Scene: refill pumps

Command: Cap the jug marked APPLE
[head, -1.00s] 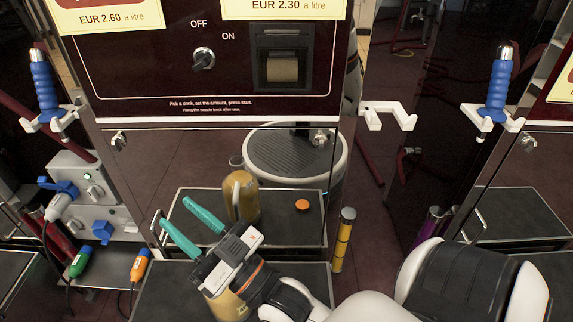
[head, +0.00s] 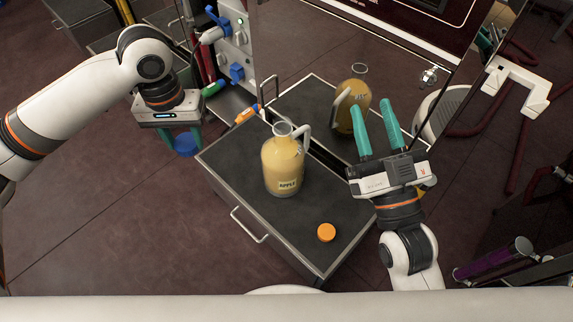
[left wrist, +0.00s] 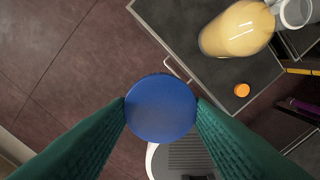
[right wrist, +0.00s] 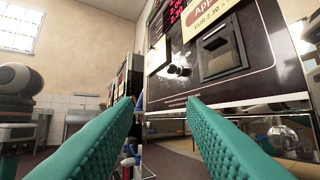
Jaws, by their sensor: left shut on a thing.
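The jug marked APPLE (head: 283,170) stands upright on a dark-topped stand (head: 240,165), full of yellow juice, with its neck uncovered and its handle on the right. It also shows, partly cut off, in the left wrist view (left wrist: 235,32). My left gripper (head: 183,137) is shut on a blue round cap (head: 187,148), held left of the jug, beyond the stand's edge; the cap fills the space between the fingertips in the left wrist view (left wrist: 162,108). An orange cap (head: 326,232) lies on the stand's near right corner. My right gripper (head: 374,105) is open and empty, right of the jug.
The shiny machine panel (head: 400,60) behind the stand mirrors the jug. A white bracket (head: 515,85) juts out at right. Blue and grey fittings (head: 232,45) and an orange-ended nozzle (head: 247,115) are behind the stand's left side. Open floor lies to the left.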

